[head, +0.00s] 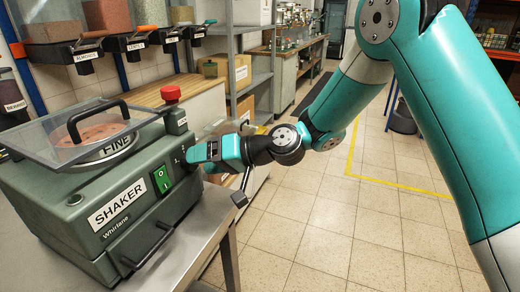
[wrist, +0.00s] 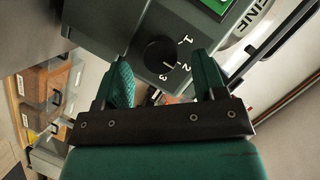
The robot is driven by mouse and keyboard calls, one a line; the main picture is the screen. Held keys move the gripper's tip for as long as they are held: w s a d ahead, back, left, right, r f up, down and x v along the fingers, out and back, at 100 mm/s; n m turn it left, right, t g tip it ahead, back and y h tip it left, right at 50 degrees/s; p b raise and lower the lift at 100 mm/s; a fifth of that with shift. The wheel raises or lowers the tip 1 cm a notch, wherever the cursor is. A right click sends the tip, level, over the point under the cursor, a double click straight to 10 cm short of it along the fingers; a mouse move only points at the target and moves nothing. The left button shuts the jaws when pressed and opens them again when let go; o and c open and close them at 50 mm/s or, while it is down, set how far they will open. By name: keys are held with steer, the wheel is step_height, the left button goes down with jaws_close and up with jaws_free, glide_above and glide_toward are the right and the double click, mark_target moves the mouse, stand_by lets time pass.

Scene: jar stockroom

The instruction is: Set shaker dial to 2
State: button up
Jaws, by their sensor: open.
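The shaker (head: 60,205) is a grey-green machine at the left in the head view, labelled SHAKER. Its dial (wrist: 155,51) is a round black knob in the wrist view, with white numerals 1, 2 and 3 around it. I cannot tell surely which numeral its mark points at. My gripper (wrist: 164,80) is open, its two green fingers apart. The dial shows beyond the fingertips and between them; I see no grip on it. In the head view my gripper (head: 191,152) is at the shaker's front right, and it hides the dial there.
The machine stands on a grey table (head: 208,232). Tiled floor to the right is open.

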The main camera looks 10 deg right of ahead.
steer(key=b+v, duration=0.1)
steer(key=v, duration=1.4)
steer(key=shift+d, duration=0.3)
steer(key=shift+s+r, duration=0.15)
steer(key=shift+r, duration=0.05)
steer(key=s+a+r+n+g+h+p, duration=0.2)
steer(key=s+r+p, duration=0.1)
steer(key=s, duration=0.2)
steer(key=s+a+r+n+g+h+p, duration=0.1)
steer(key=s+a+r+g+h+p, duration=0.15)
steer(key=s, duration=0.25)
steer(key=s+d+r+h+p, duration=0.2)
steer(key=s, duration=0.4)
steer(key=s+d+r+h+p, duration=0.2)
steer(key=s+r+h+p, duration=0.1)
steer(key=s, duration=0.3)
steer(key=shift+s+n+g, duration=0.15)
steer(key=shift+n+g, duration=0.25)
steer(key=shift+g, duration=0.05)
steer(key=shift+r, duration=0.15)
